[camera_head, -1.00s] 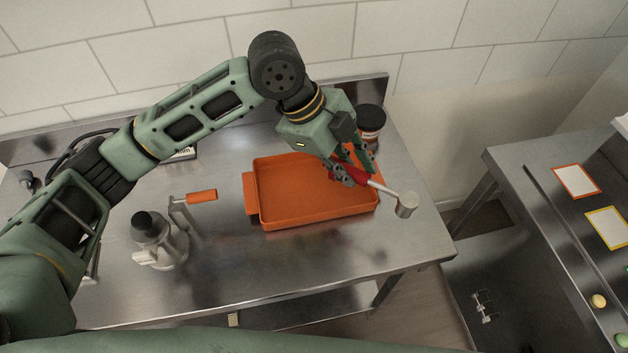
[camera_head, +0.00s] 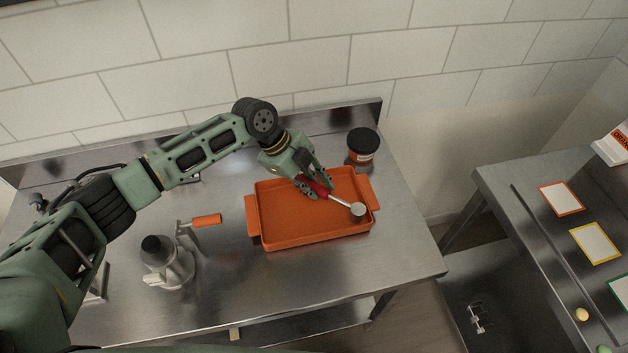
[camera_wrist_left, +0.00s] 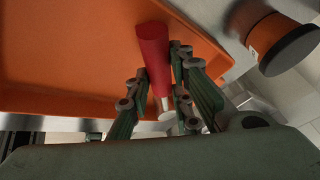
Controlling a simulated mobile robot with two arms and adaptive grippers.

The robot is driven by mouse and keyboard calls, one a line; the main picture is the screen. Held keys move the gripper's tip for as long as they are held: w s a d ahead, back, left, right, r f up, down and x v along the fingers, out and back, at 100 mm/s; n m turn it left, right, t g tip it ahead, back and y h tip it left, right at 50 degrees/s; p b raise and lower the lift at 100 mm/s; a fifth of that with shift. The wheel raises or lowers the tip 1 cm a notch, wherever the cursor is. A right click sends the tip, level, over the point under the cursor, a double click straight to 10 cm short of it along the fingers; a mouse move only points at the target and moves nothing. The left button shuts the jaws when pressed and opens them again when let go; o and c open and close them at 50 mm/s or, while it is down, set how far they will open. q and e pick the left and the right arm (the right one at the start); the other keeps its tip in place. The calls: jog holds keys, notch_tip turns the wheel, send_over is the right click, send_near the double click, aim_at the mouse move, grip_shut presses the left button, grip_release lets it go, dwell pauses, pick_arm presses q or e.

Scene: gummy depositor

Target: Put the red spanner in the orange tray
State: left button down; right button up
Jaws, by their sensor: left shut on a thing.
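The red spanner (camera_head: 315,187) has a red handle and a metal shaft with a round silver end. My left gripper (camera_head: 311,189) is shut on its red handle and holds it over the orange tray (camera_head: 290,236). The silver end points to the right and lies within the tray's outline. I cannot tell whether the spanner touches the tray floor. In the left wrist view, the red handle (camera_wrist_left: 152,60) sticks out between the fingers of my left gripper (camera_wrist_left: 160,92), with the orange tray (camera_wrist_left: 70,55) behind it. My right gripper is not in view.
A dark-lidded jar (camera_head: 362,147) stands behind the tray's right end. A metal device with an orange handle (camera_head: 206,220) stands left of the tray. The steel table (camera_head: 400,235) is clear at right. Another table with bordered cards (camera_head: 561,198) stands further right.

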pick_arm(q)
jog(key=shift+f, duration=0.1)
jog(key=c, duration=1.6)
grip_release()
jog(key=shift+o, duration=0.2)
jog(key=b+v, duration=0.4)
jog(key=v, duration=0.8)
